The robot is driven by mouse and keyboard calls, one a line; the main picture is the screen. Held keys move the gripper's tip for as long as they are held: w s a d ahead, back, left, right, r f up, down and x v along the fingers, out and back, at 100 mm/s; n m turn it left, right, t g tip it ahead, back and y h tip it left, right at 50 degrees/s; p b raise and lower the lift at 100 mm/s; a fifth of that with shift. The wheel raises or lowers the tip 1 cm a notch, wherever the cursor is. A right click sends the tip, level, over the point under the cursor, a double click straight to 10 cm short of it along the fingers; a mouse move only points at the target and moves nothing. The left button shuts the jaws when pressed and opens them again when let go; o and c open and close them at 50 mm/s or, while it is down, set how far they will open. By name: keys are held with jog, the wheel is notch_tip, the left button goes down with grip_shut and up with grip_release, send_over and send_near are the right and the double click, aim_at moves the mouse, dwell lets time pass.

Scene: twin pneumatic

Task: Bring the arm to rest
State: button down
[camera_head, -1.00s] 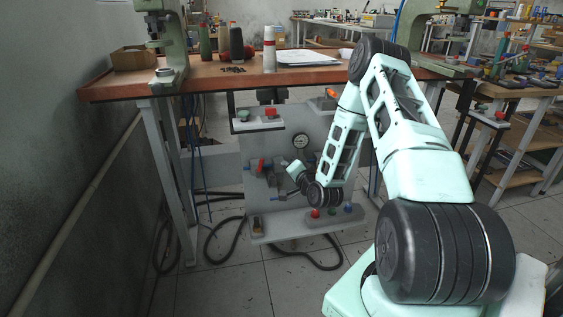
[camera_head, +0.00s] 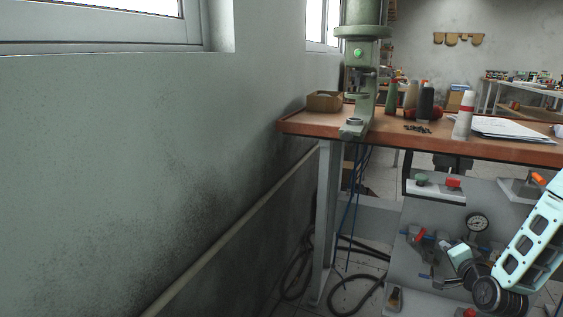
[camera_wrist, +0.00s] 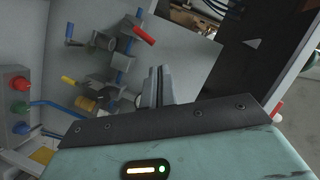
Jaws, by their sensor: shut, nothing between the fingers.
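My gripper (camera_wrist: 159,72) shows in the wrist view with its two grey fingers together and nothing between them. It points at a grey pneumatic panel (camera_wrist: 185,50) with a red-handled valve (camera_wrist: 143,36), and I cannot tell how far apart they are. In the head view my arm (camera_head: 533,245) reaches in from the right edge. Its wrist end (camera_head: 490,290) is low in front of the panel (camera_head: 409,262), under the table. The fingers cannot be made out there.
A wooden-topped table (camera_head: 290,125) with a green press (camera_head: 362,75) stands above the panel. A pressure gauge (camera_head: 477,223) sits on the panel. A button box (camera_wrist: 18,105) is at the left in the wrist view. A wall (camera_head: 140,150) with a pipe (camera_head: 235,229) fills the left. Hoses (camera_head: 300,270) lie on the floor.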

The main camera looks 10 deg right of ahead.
jog(key=a+r+n+g+y, duration=0.3)
jog(key=a+n, duration=0.2)
jog(key=a, duration=0.6)
jog(key=a+r+n+g+y, duration=0.2)
jog(key=a+r+n, duration=0.15)
jog(key=a, duration=0.75)
jog(key=s+a+r+n+g+y, duration=0.1)
jog(key=s+a+r+n+g, duration=0.15)
jog(key=s+a, duration=0.3)
jog(key=s+a+r+n+g, duration=0.1)
jog(key=s+a+n+g, duration=0.1)
jog(key=s+a+n, duration=0.4)
jog(key=s+a+r+n+g+h, duration=0.1)
jog(key=s+a+r+n+g, duration=0.15)
jog(key=s, duration=0.75)
jog(key=s+a+r+n+g+h, duration=0.1)
jog(key=s+a+r+n+g, duration=0.2)
jog(key=s, duration=0.7)
notch_tip(320, 180, up, 22)
jog(key=p, duration=2.1)
jog(key=shift+m, duration=0.45)
jog(key=shift+w+f, duration=0.15)
jog(key=shift+f, duration=0.05)
